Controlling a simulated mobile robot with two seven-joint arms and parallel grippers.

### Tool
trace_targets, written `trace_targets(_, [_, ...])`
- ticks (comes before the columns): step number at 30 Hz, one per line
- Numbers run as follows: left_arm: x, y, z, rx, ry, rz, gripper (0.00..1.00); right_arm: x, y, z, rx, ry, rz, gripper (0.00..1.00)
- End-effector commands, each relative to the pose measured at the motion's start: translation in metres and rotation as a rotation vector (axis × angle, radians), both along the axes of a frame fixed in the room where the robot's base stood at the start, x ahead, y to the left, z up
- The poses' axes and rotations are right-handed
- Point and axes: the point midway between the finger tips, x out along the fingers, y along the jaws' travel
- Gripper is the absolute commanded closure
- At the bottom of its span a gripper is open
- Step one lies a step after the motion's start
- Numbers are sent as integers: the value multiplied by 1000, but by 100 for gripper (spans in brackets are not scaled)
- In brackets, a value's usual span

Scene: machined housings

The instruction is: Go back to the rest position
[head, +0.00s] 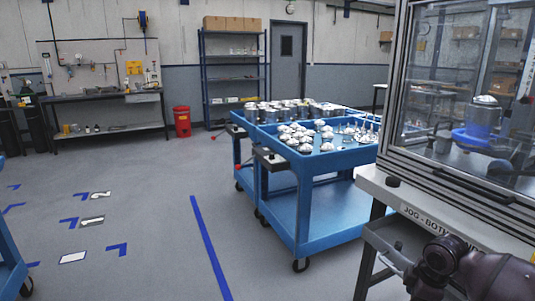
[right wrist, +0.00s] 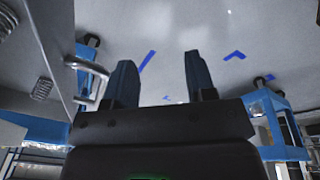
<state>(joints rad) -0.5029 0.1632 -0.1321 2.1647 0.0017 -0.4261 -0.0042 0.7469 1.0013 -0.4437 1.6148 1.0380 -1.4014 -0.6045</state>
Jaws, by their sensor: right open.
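My right gripper (right wrist: 160,80) shows in the right wrist view with its two dark fingers spread apart. Nothing is between the fingers; grey floor with blue tape marks lies beyond them. In the head view only a part of my right arm shows at the lower right corner, beside the machine's front bench. My left gripper is not in either view. A metal housing (head: 485,100) sits on a blue fixture (head: 472,137) behind the glass of the machine enclosure.
The machine's bench (head: 440,218) is close at the right, with a metal handle (right wrist: 97,78) near my right gripper. Two blue carts (head: 318,231) carrying metal parts stand ahead. A blue cart edge (head: 8,262) shows at the far left. The floor (head: 150,210) between is clear.

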Motion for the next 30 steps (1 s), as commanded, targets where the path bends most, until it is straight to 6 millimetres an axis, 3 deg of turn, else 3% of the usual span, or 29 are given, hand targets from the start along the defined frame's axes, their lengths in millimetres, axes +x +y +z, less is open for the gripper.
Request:
trace_targets(6, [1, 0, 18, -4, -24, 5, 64, -50, 39, -48, 100, -100, -84, 49])
trace_targets(15, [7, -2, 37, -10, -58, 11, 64, -125, 84, -87, 254, -246, -258, 49])
trace_targets(22, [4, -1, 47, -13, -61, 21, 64, -186, 105, -94, 360, -364, -430, 49])
trace_targets(30, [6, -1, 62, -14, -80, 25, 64, -258, 113, -80, 450, -515, -654, 49])
